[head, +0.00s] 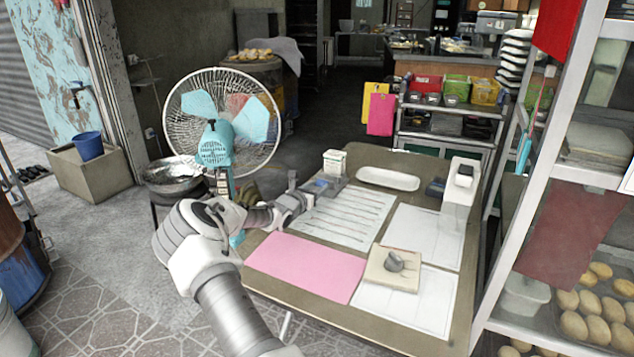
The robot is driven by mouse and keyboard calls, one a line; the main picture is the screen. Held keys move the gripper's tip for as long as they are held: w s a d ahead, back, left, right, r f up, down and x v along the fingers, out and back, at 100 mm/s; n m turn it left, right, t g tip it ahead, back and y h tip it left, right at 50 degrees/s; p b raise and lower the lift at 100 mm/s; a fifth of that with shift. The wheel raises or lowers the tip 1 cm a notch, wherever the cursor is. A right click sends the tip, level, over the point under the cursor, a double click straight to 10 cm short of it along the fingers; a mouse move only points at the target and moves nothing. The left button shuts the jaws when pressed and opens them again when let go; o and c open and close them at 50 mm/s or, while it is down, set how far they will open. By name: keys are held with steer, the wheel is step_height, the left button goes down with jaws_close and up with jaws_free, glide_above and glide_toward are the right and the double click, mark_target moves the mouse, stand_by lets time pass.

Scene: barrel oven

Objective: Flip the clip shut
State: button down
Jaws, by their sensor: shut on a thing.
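My gripper (308,196) reaches over the table from the left, at the far left corner of a lined white sheet (345,217). A small grey and blue piece (325,184), which looks like the clip, sits at the far edge of that sheet. My gripper is shut on it at its left end. The fingertips and the grip itself are small, and my wrist partly hides them. I cannot tell how far the clip is tilted.
The table (420,338) also holds a pink sheet (305,267), white sheets, a pad with a grey object (395,263), a small white box (334,162), an oval white dish (388,179) and a white dispenser (461,195). A fan (222,125) stands behind my arm. A rack (540,200) borders the right.

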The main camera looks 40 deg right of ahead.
steer(key=shift+w+d+r+g+y+p, duration=0.15)
steer(key=shift+r+g+y+p, duration=0.25)
steer(key=shift+p, duration=1.35)
steer(key=shift+s+d+r+g+y+p, duration=0.1)
steer(key=shift+d+r+y+p, duration=0.35)
steer(key=shift+p, duration=1.35)
steer(key=shift+w+a+r+g+y+p, duration=0.15)
steer(key=shift+y+p, duration=0.5)
steer(key=shift+p, duration=1.1)
steer(key=shift+d+r+p, duration=0.15)
steer(key=shift+p, duration=1.05)
steer(key=shift+d+y+p, duration=0.1)
steer(key=shift+y+p, duration=0.2)
steer(key=shift+p, duration=0.75)
steer(key=shift+d+f+g+y+p, duration=0.1)
steer(key=shift+f+g+y+p, duration=0.15)
steer(key=shift+p, duration=0.95)
steer(key=shift+c, duration=1.6)
jaws_free()
steer(key=shift+r, duration=0.1)
